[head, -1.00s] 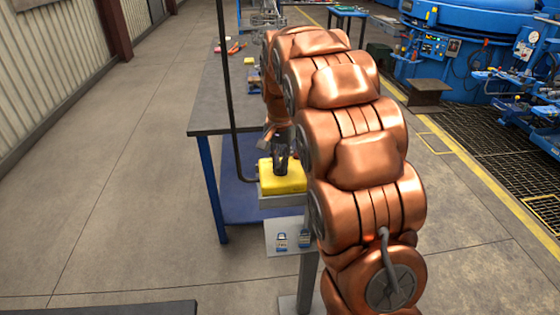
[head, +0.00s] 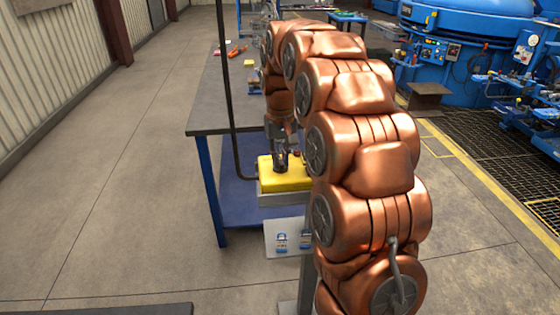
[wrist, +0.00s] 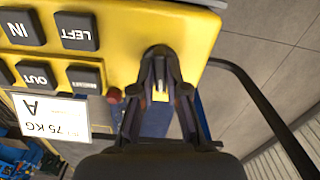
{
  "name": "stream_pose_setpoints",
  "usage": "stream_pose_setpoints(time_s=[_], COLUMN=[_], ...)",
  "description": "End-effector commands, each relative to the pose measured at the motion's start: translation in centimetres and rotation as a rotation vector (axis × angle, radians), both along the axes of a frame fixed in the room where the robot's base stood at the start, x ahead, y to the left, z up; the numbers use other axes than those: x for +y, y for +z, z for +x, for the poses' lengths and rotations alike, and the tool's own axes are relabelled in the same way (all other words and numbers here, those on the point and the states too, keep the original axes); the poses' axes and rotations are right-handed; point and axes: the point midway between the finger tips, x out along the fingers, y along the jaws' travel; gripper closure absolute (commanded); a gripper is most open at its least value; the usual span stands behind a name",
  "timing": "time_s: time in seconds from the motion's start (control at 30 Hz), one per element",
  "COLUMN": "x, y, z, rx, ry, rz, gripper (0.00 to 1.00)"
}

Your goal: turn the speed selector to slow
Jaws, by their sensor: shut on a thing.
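The yellow control box (head: 287,180) stands on a post beside the workbench. In the wrist view the box (wrist: 120,25) fills the upper left, with dark buttons marked IN, LEFT and OUT and one partly hidden. My gripper (wrist: 159,56) points at the box face right of these buttons, its fingers closed on the speed selector. The fingertips hide nearly all of the selector, so its setting cannot be read. In the head view my gripper (head: 281,163) is over the top of the box.
A red button (wrist: 115,95) sits close beside my gripper. A black cable (head: 232,115) runs up left of the box. The grey-topped workbench (head: 213,100) is behind it. Open floor lies to the left.

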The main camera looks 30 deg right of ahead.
Motion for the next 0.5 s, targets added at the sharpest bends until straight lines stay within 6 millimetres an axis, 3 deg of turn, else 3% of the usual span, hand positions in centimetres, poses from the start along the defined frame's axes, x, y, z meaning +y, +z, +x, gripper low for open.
stream_pose_setpoints(time_s=[0.5], x=[0.02], y=[0.04], z=[0.05], rx=[-0.002], ry=[0.313], rz=[-0.001], gripper=[1.0])
